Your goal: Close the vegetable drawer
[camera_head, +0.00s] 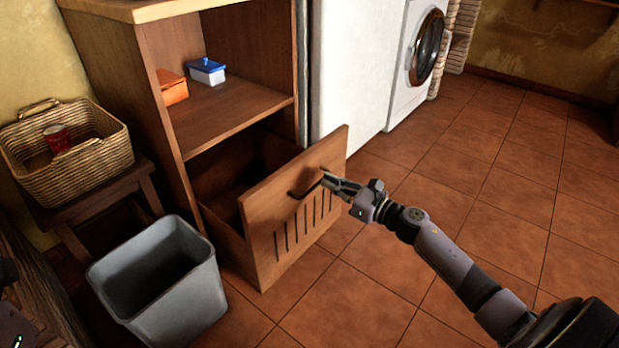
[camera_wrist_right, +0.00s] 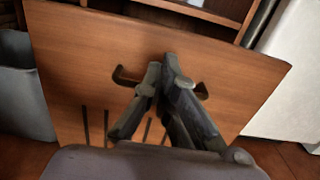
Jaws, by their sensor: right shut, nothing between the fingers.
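The vegetable drawer (camera_head: 290,215) is a wooden drawer with a slotted front, pulled out at the bottom of a wooden cabinet (camera_head: 185,120). Its inside looks dark, and no contents can be made out. A dark handle (camera_head: 304,189) sits on the upper part of its front. My right gripper (camera_head: 326,180) is shut and empty, with its fingertips at the drawer front by the handle. In the right wrist view the shut fingers (camera_wrist_right: 165,70) lie in front of the middle of the handle, which shows on both sides; contact cannot be told. My left gripper is not in view.
A grey bin (camera_head: 190,300) stands on the floor just left of the drawer. A wicker basket (camera_head: 105,150) with a red can sits on a stool at left. A washing machine (camera_head: 400,80) stands at the back. The tiled floor at right is clear.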

